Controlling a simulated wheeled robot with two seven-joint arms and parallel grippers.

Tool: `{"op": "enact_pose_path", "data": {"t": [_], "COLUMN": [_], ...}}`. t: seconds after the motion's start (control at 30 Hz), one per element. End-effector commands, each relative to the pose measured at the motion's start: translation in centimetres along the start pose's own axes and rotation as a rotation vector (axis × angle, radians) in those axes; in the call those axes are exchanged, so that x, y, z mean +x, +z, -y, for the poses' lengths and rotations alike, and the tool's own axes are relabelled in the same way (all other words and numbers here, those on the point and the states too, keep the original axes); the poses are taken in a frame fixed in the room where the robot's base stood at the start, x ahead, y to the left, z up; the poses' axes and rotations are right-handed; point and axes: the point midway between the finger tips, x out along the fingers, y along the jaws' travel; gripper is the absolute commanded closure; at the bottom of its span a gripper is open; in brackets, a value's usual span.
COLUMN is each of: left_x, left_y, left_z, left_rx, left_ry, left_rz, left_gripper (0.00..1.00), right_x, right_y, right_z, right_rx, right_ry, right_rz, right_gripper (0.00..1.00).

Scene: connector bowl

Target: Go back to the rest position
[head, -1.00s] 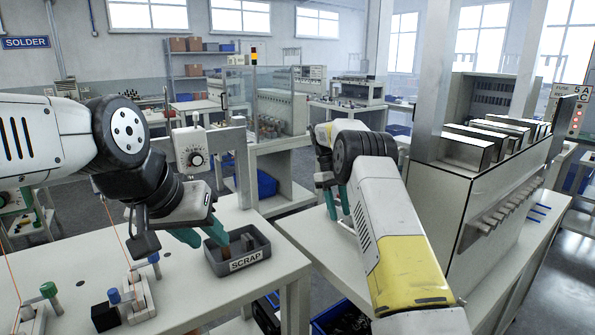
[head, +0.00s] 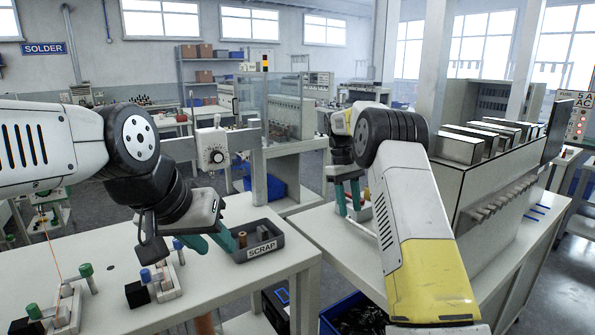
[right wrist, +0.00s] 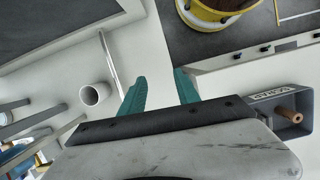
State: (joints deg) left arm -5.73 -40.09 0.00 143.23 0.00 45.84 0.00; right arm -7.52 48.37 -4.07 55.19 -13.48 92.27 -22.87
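My left gripper (head: 207,248) hangs over the near table, just left of the grey SCRAP tray (head: 282,243), in the head view. Its teal fingers are apart, with nothing seen between them. My right gripper (head: 348,202) is over the right-hand bench, partly hidden by its own arm. In the right wrist view its two teal fingers (right wrist: 158,92) stand apart with an empty gap between them. Both arms are bent and held forward. The SCRAP tray also shows in the right wrist view (right wrist: 262,92), holding a small brown part.
White fixtures with green and blue knobs (head: 160,285) stand on the near table. A tall machine (head: 490,190) borders the right bench. A blue bin (head: 345,310) sits below. In the right wrist view, a yellow round container (right wrist: 240,5) and a white cup (right wrist: 95,94) show.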

Motion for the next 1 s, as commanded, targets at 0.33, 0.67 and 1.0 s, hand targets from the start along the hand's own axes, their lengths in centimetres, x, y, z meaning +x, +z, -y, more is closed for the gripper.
{"op": "enact_pose_path", "data": {"t": [0.33, 0.67, 1.0], "left_x": [0.0, 0.0, 0.0], "left_y": [0.0, 0.0, 0.0], "left_z": [0.0, 0.0, 0.0], "left_rx": [0.0, 0.0, 0.0], "left_ry": [0.0, 0.0, 0.0], "left_rz": [0.0, 0.0, 0.0], "left_gripper": [0.64, 0.64, 0.64], "right_x": [-6.2, -10.1, -7.4], "right_y": [6.8, 17.8, 27.9], "right_z": [1.8, 7.2, 14.4], "right_rx": [0.085, 0.216, 0.358], "right_ry": [-0.009, -0.038, -0.082], "right_rz": [-0.18, -0.446, -0.707], "right_gripper": [0.62, 0.62, 0.62]}}
